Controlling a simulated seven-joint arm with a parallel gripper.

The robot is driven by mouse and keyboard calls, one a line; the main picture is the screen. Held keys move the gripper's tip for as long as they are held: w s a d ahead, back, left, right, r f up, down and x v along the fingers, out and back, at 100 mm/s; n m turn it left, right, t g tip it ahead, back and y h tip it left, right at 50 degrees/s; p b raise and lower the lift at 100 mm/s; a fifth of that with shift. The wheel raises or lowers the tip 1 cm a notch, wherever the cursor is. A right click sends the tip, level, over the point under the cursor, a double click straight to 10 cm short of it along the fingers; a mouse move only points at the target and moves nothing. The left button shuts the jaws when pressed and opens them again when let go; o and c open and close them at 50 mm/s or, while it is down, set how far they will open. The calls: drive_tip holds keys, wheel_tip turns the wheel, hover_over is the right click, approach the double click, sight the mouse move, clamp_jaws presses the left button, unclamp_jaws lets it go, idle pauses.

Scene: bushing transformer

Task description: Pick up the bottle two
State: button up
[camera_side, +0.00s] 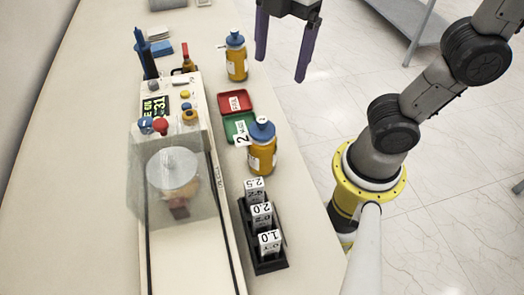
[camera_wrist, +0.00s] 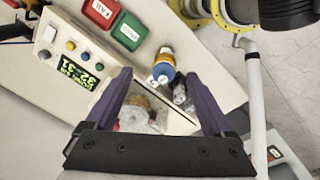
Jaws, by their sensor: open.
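Two orange bottles with blue caps stand upright on the bench in the side view. The near bottle (camera_side: 262,157) is beside the green tray, with a white card marked 2 at its left; its cap mark is too small to read surely. The far bottle (camera_side: 237,66) stands farther back, and its number cannot be read. The near bottle also shows in the wrist view (camera_wrist: 164,58), beyond my fingertips. My gripper (camera_side: 281,68) is open and empty, raised to the right of the far bottle; its purple fingers also show in the wrist view (camera_wrist: 158,75).
A red tray (camera_side: 235,93) and a green tray (camera_side: 231,127) lie behind the near bottle. A black rack (camera_side: 269,266) with numbered blocks stands in front of it. A machine (camera_side: 155,185) with a clear cover and buttons stands at left. Open floor lies right of the bench.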

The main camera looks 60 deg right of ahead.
drive_tip(key=n+g, duration=0.1)
drive_tip(key=n, duration=0.1)
hover_over(264, 118)
drive_tip(key=shift+f, duration=0.7)
wheel_tip(264, 118, down, 8)
drive_tip(key=shift+f, duration=0.25)
drive_tip(key=shift+a+f, duration=0.15)
drive_tip(key=shift+f, duration=1.2)
drive_tip(key=shift+a+f, duration=0.1)
drive_tip(key=shift+f, duration=1.2)
clamp_jaws()
drive_tip(key=shift+w+r, duration=0.1)
